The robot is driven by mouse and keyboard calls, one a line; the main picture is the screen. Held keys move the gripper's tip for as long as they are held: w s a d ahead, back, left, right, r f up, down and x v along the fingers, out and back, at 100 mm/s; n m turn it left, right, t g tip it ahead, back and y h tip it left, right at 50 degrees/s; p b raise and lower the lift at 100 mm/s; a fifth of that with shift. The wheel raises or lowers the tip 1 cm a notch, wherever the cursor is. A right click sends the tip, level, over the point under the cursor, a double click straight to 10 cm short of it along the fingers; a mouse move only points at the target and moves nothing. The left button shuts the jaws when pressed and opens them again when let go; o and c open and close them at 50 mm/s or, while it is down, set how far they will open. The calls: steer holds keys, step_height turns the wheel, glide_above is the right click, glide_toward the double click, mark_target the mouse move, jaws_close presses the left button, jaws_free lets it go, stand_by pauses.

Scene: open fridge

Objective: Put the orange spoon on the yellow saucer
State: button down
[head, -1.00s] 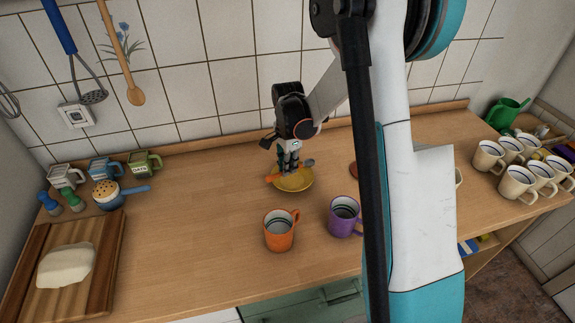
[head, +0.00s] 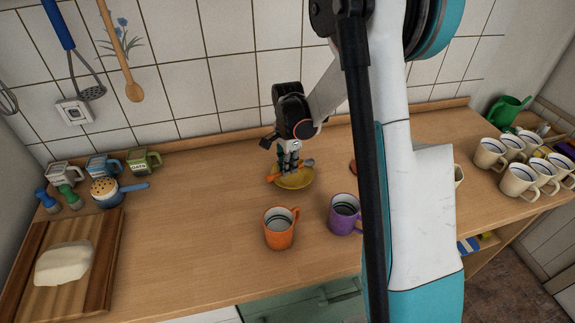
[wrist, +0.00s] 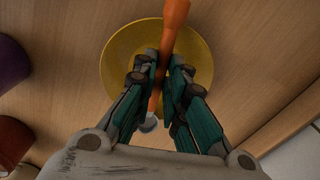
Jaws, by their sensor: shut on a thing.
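The yellow saucer (head: 294,182) lies on the wooden counter, behind the orange mug. In the wrist view the saucer (wrist: 119,66) is below my gripper. My gripper (head: 289,172) points down over the saucer and is shut on the orange spoon (head: 272,178). In the wrist view the fingertips (wrist: 161,72) pinch the spoon's orange handle (wrist: 174,22), which crosses over the saucer. The spoon's grey bowl end (wrist: 148,123) sticks out past the saucer's edge. Whether the spoon touches the saucer, I cannot tell.
An orange mug (head: 281,230) and a purple mug (head: 343,213) stand in front of the saucer. A cutting board (head: 104,262) with a white block (head: 64,263) lies at left. Several cream mugs stand at right. The counter left of the saucer is clear.

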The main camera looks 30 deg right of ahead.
steer(key=c, duration=1.6)
jaws_free()
steer(key=shift+o, duration=0.2)
steer(key=shift+r, duration=0.1)
step_height(320, 180, up, 12)
steer(key=s+a+r+n+t+b, duration=0.1)
steer(key=s+a+r+n+t, duration=0.1)
steer(key=s+a+r+n, duration=0.3)
steer(key=s+a+r+n+t+b, duration=0.1)
steer(key=s+r+n, duration=0.15)
steer(key=s, duration=0.45)
steer(key=s+a+f+n+t+b, duration=0.2)
steer(key=s+a+f+n+t, duration=0.1)
steer(key=s+n, duration=0.7)
steer(key=shift+s+a+t, duration=0.6)
steer(key=shift+s+a, duration=0.2)
